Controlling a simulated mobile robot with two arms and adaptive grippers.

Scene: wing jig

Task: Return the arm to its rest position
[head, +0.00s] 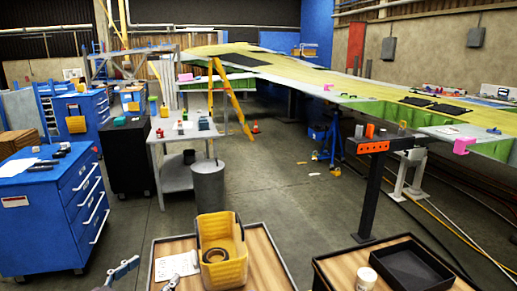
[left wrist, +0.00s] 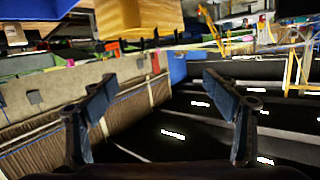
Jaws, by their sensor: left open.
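My left gripper (head: 150,275) shows at the bottom edge of the head view, in front of the near left cart. Only parts of its blue-grey fingers are visible there. In the left wrist view my left gripper (left wrist: 160,100) has its two fingers wide apart with nothing between them. That view is upside down, with the ceiling lights low in the picture. The rest of my left arm is hidden below the head view. My right gripper is in neither view.
A wooden-topped cart (head: 268,262) holds a yellow bin (head: 222,270) close to my left gripper. Another cart (head: 335,268) on the right carries a black tray (head: 412,270) and a white jar (head: 366,277). A blue drawer cabinet (head: 50,215) stands left. The floor (head: 300,215) between is open.

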